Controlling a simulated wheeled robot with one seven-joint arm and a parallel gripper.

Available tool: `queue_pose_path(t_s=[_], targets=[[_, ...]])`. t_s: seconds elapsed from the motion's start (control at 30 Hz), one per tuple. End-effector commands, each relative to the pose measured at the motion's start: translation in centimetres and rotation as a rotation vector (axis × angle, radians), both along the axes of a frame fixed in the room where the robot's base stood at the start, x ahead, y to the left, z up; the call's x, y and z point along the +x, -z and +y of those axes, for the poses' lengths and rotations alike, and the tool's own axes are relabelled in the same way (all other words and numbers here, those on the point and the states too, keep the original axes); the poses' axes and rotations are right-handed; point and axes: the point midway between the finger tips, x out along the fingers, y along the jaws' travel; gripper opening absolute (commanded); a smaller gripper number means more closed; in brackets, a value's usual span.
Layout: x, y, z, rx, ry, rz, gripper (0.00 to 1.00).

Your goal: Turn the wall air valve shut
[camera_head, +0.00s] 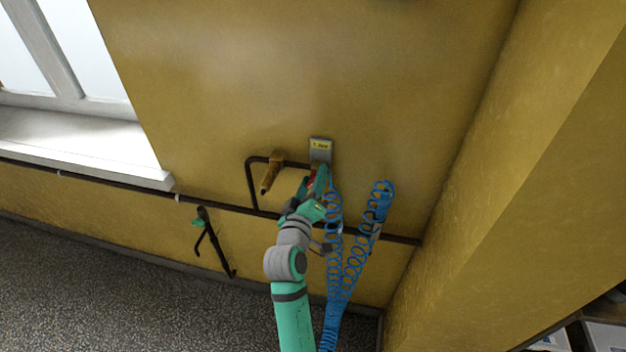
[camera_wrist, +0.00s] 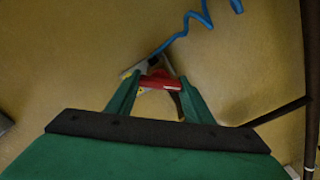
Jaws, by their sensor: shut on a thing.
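The wall air valve shows as a red handle (camera_wrist: 158,80) between my fingers in the wrist view. In the head view a little of the red (camera_head: 311,181) shows just below a grey wall plate with a yellow label (camera_head: 320,150). My gripper (camera_head: 317,178) is at the valve, and its green fingers (camera_wrist: 157,88) are shut on the red handle. My gripper and wrist hide most of the valve body in the head view, so I cannot tell how far the handle is turned.
A coiled blue hose (camera_head: 335,250) hangs below the valve and loops up at right (camera_head: 383,190). A dark pipe (camera_head: 251,185) runs along the yellow wall. A brown-orange fitting (camera_head: 271,172) is left of the valve. A green-handled lever (camera_head: 203,217) sits lower left.

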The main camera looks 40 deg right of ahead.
Motion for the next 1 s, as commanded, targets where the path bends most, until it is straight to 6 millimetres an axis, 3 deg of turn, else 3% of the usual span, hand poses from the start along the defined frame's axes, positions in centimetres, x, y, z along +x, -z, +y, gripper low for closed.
queue_pose_path(t_s=[0.6, 1.0], targets=[[0.16, 0.36, 0.28, -0.345, -0.003, 0.409, 0.25], [0.13, 0.47, 0.25, -0.449, -0.003, 0.531, 0.25]])
